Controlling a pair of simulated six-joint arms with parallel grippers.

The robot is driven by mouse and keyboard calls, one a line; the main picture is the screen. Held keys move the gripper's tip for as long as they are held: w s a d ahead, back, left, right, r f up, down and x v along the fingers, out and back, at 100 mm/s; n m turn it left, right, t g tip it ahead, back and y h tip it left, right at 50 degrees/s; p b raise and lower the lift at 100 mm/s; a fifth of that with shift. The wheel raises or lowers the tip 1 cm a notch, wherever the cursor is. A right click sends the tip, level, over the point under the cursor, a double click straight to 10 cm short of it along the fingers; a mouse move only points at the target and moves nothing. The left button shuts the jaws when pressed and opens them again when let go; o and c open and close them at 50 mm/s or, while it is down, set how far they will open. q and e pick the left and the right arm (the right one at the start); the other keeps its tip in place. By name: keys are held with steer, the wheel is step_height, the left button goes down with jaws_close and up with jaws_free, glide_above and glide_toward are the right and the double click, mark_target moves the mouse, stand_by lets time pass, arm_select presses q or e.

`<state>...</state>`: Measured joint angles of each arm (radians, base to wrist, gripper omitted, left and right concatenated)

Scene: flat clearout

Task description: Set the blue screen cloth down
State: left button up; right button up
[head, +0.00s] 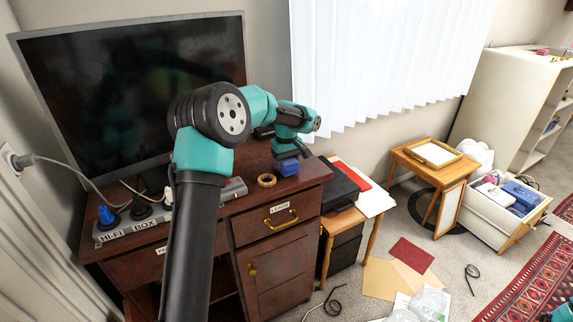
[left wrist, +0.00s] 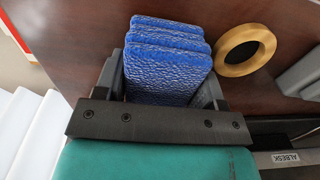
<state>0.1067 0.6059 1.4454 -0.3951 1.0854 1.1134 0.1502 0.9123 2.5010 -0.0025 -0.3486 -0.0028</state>
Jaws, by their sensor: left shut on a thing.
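The blue screen cloth (head: 289,167) is a folded, textured blue pad. In the left wrist view the cloth (left wrist: 168,62) sits between the two fingers of my left gripper (left wrist: 170,85), which is shut on it. In the head view my left gripper (head: 289,153) points down over the right part of the brown desk top (head: 240,198). The cloth is at or just above the wood; I cannot tell whether it touches. My right gripper is not in view.
A roll of tan tape (head: 266,181) lies on the desk just left of the cloth. A black monitor (head: 130,85) and a labelled power strip (head: 128,226) stand further left. A small side table with a black box (head: 338,185) and papers adjoins the desk on the right.

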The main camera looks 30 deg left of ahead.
mark_target(287, 159)
arm_select(q)
steer(key=shift+f, duration=0.3)
steer(key=o, duration=0.9)
steer(key=shift+f, duration=0.15)
step_height(287, 159, up, 12)
steer(key=shift+r, duration=0.2)
steer(key=shift+c, duration=0.4)
